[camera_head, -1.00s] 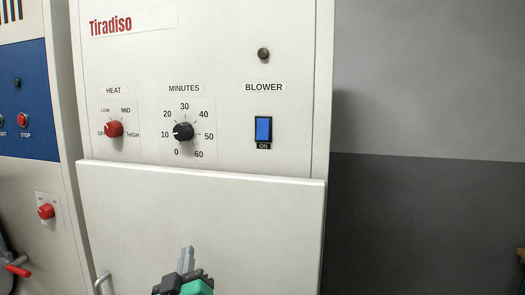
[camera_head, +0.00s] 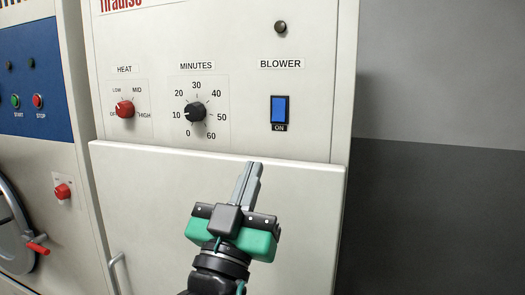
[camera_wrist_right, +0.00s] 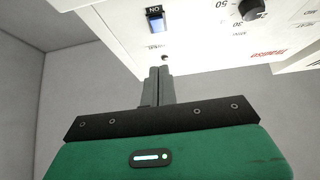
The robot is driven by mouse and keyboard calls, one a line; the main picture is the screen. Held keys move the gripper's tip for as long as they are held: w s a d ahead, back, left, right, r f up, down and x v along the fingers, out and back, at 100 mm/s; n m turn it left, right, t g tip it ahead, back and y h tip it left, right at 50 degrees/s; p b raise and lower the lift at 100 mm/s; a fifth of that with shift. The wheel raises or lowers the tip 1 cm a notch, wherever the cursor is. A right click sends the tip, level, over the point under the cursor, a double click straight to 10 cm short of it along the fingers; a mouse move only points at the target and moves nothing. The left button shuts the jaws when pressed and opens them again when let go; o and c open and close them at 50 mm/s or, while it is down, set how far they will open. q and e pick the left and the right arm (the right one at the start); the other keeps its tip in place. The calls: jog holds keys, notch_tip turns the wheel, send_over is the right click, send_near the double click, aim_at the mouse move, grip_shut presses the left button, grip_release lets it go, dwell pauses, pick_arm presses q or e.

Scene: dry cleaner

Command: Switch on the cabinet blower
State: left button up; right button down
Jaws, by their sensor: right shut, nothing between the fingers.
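The blower switch (camera_head: 278,109) is a blue rocker in a black frame on the white cabinet's panel, under the label BLOWER and above a small ON plate. A dark round lamp (camera_head: 280,27) sits above the label and looks unlit. My right gripper (camera_head: 253,168) is shut and empty, its fingertips below and left of the switch, apart from it in the picture. In the right wrist view the switch (camera_wrist_right: 155,20) is near the top, upside down, beyond the shut fingertips (camera_wrist_right: 160,71). My left gripper is not in view.
A red HEAT knob (camera_head: 125,109) and a black MINUTES knob (camera_head: 195,113) are left of the switch. The cabinet door (camera_head: 150,200) with its handle is below. Another machine (camera_head: 35,75) with a blue panel stands at the left. Right of the cabinet is a bare grey wall.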

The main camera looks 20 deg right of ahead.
aim_at(278, 117)
jog(key=p+x, duration=0.2)
jog(key=x, duration=0.2)
jog(key=f+p+x, duration=0.1)
jog(key=p+x, duration=0.1)
jog(key=x, duration=0.1)
jog(key=w+p+x, duration=0.1)
jog(key=p+x, duration=0.2)
jog(key=x, duration=0.1)
jog(key=shift+w+d+f, duration=0.1)
jog(key=shift+w+d, duration=0.1)
jog(key=shift+d, duration=0.3)
jog(key=shift+w+d+f, duration=0.2)
jog(key=shift+w+d, duration=0.05)
jog(key=shift+w, duration=0.1)
jog(key=b, duration=0.3)
jog(key=shift+w+d+f+t, duration=0.1)
jog(key=shift+w+f+t, duration=0.1)
jog(key=shift+f+t, duration=0.15)
jog(key=shift+w+r, duration=0.15)
jog(key=shift+r, duration=0.1)
